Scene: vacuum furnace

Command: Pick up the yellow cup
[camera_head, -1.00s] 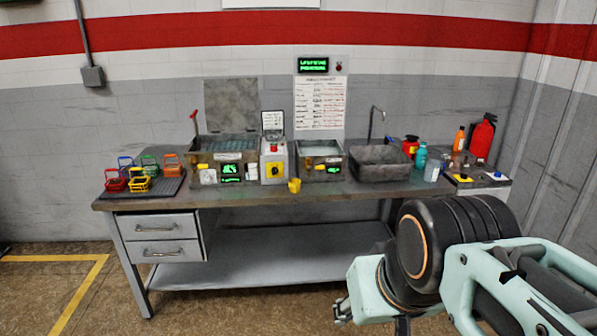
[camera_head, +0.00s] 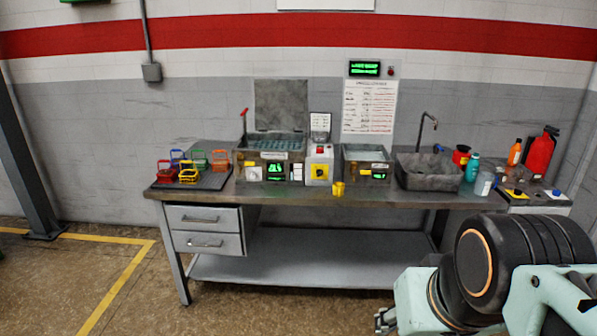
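A small yellow cup (camera_head: 338,189) stands at the front edge of the workbench (camera_head: 290,193), in front of the middle of the bench. It is just right of the box with a yellow-and-black knob. My gripper (camera_head: 383,321) shows only in part at the bottom, below and right of the cup and well apart from it. My arm hides most of it, and I cannot see whether its fingers are open or shut.
Small coloured baskets (camera_head: 189,175) stand on a dark mat at the bench's left. Basins with green displays fill the middle. A grey sink (camera_head: 428,172), bottles and a red fire extinguisher (camera_head: 541,152) are at the right. Floor in front of the bench is clear at left.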

